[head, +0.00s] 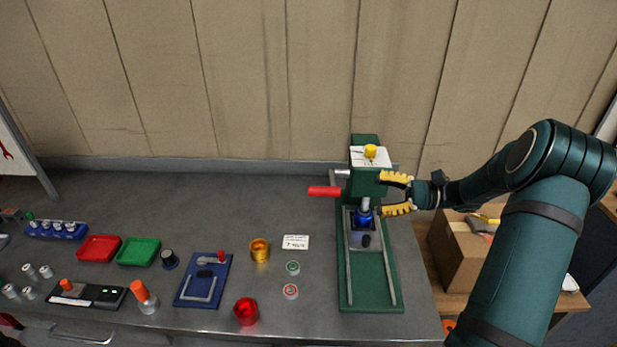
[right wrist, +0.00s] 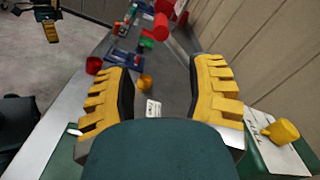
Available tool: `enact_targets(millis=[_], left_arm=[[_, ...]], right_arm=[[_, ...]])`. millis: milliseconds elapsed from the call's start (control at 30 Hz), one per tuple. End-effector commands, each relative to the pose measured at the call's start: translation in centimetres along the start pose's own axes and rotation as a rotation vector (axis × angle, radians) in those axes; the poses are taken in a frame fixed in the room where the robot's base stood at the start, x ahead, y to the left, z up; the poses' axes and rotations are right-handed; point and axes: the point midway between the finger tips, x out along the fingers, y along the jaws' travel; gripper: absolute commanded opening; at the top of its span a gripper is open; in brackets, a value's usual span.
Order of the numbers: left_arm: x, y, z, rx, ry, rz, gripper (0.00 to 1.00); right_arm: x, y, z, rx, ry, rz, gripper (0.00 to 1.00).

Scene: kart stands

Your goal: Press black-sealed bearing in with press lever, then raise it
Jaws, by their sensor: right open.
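The green press (head: 372,297) stands at the right of the bench. Its lever has a red handle (head: 325,191) sticking out to the left, roughly level; the handle also shows in the right wrist view (right wrist: 163,27). A blue ram (head: 363,214) sits above a grey plate with a dark piece (head: 366,241); I cannot tell whether that is the black-sealed bearing. My right gripper (head: 397,194) is open and empty at the press's right side, with yellow fingers pointing left. My left gripper (right wrist: 48,27) shows partly at the wrist view's top left, its jaws unclear.
A green-ringed part (head: 292,268) and a red-ringed part (head: 290,291) lie left of the press, near a white card (head: 295,242). A gold cup (head: 260,250), red cup (head: 246,311) and blue fixture (head: 203,280) stand farther left. A cardboard box (head: 455,254) is at right.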

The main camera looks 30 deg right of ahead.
Motion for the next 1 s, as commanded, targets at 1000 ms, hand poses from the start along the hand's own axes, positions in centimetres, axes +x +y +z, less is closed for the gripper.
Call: enact_targets(millis=[1000], left_arm=[[-1.3, 0.4, -0.1, -0.001, 0.0, 0.002, 0.47]], right_arm=[[13.3, -0.3, 0.5, -0.003, -0.012, -0.008, 0.54]])
